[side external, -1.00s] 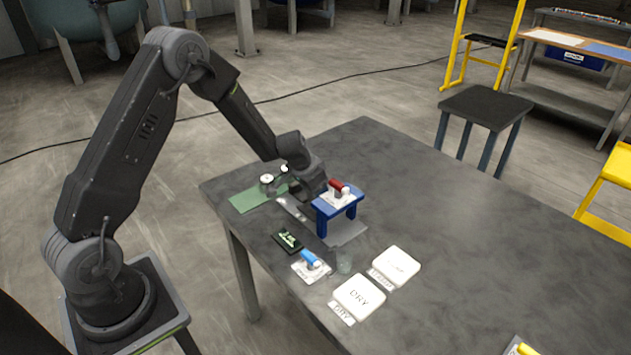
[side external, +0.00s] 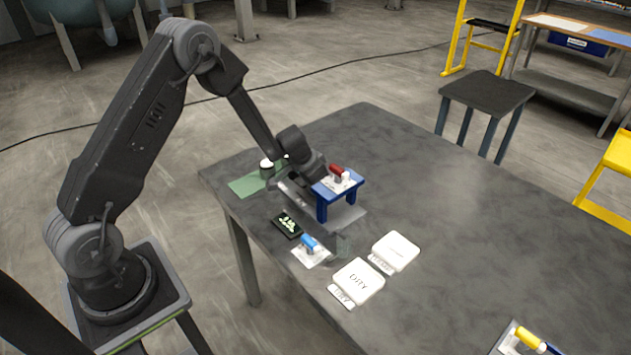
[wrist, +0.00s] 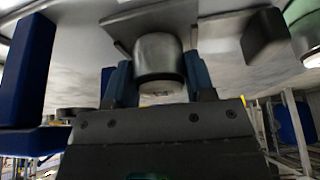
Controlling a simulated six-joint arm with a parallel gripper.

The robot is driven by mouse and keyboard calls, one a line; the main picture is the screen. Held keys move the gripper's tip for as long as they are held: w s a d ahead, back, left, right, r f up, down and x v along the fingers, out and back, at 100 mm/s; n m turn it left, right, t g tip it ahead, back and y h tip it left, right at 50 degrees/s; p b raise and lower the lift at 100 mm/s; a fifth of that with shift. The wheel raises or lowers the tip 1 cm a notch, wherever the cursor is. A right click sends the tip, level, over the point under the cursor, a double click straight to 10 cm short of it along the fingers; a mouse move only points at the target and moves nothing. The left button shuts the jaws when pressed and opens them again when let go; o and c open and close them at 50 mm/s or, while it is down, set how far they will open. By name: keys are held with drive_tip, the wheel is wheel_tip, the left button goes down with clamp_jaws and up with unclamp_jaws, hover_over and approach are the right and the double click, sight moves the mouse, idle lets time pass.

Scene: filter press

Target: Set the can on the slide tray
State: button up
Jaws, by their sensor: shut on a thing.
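My gripper (wrist: 158,85) is shut on a metal can (wrist: 158,58), with a bluish finger on each side of it. In the wrist view a thin grey plate (wrist: 118,35), possibly the slide tray, lies behind the can. I cannot tell whether the can touches it. In the side view my gripper (side external: 296,182) is low over the table, just left of the blue stand (side external: 322,208); its fingertips and the can are hidden. A pale, shiny strip-like part (side external: 292,198) shows beside it, partly covered by my gripper.
The blue stand carries a red-handled clamp (side external: 338,175) close to my gripper. A white-topped jar (side external: 267,166) stands on a green mat (side external: 246,185). A dark display (side external: 286,225), a blue-handled clamp (side external: 309,247) and white pads (side external: 360,280) lie nearer. The right of the table is largely clear.

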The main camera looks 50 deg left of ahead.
drive_tip(key=shift+f, duration=0.25)
drive_tip(key=o, duration=1.1)
drive_tip(key=w+r+m+t, duration=0.2)
drive_tip(key=w+r, duration=0.2)
drive_tip(key=r, duration=0.6)
drive_tip(key=s+d+r+h, duration=0.1)
drive_tip(key=s+d+r, duration=0.25)
drive_tip(key=r, duration=0.25)
drive_tip(key=s+d+r, duration=0.3)
drive_tip(key=d+r, duration=0.1)
drive_tip(key=r, duration=0.2)
drive_tip(key=s+d+r+n, duration=0.1)
drive_tip(key=s+r, duration=0.1)
drive_tip(key=s, duration=0.7)
drive_tip(key=s+d+r+n+y, duration=0.1)
drive_tip(key=s+d+r, duration=0.1)
drive_tip(key=s, duration=0.7)
drive_tip(key=s+d+r+g, duration=0.1)
drive_tip(key=s+r, duration=0.2)
drive_tip(key=s, duration=0.6)
drive_tip(key=shift+s+d+n, duration=0.15)
drive_tip(key=shift+s+n, duration=0.2)
drive_tip(key=shift+n, duration=0.05)
